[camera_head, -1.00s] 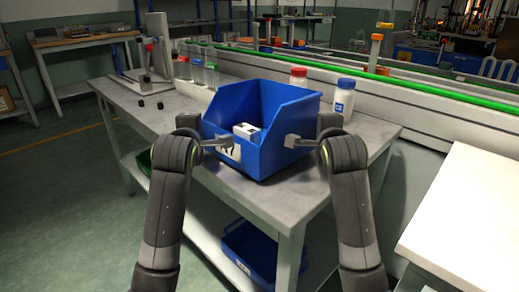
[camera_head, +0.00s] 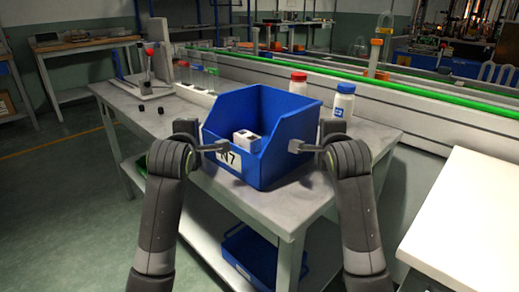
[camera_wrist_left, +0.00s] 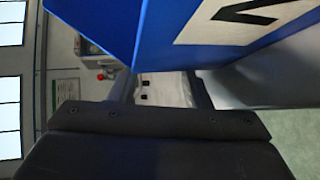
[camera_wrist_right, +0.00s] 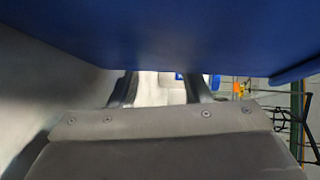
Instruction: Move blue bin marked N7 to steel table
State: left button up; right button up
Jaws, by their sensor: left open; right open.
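The blue bin (camera_head: 275,163) marked N7 stands upright near the front corner of the grey-topped table (camera_head: 373,133); I cannot tell for sure whether its base fully touches. Its label (camera_head: 230,160) faces front left. A white box with dark markings (camera_head: 246,139) is inside. My left gripper (camera_head: 222,146) is open at the bin's left front, beside the label. My right gripper (camera_head: 297,146) is open at its right side. The left wrist view shows the bin's wall and label (camera_wrist_left: 245,20) close up. The right wrist view shows its plain blue wall (camera_wrist_right: 170,35). Finger contact is unclear.
A red-capped bottle (camera_head: 298,84) and a blue-capped bottle (camera_head: 343,102) stand behind the bin. Another blue bin (camera_head: 250,255) is on the lower shelf. A white tabletop (camera_head: 470,215) is at right, clear where visible. A conveyor (camera_head: 420,110) runs behind.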

jog(key=v, duration=1.2)
pick_arm(q)
jog(key=v, duration=1.2)
pick_arm(e)
jog(key=shift+s, duration=0.1)
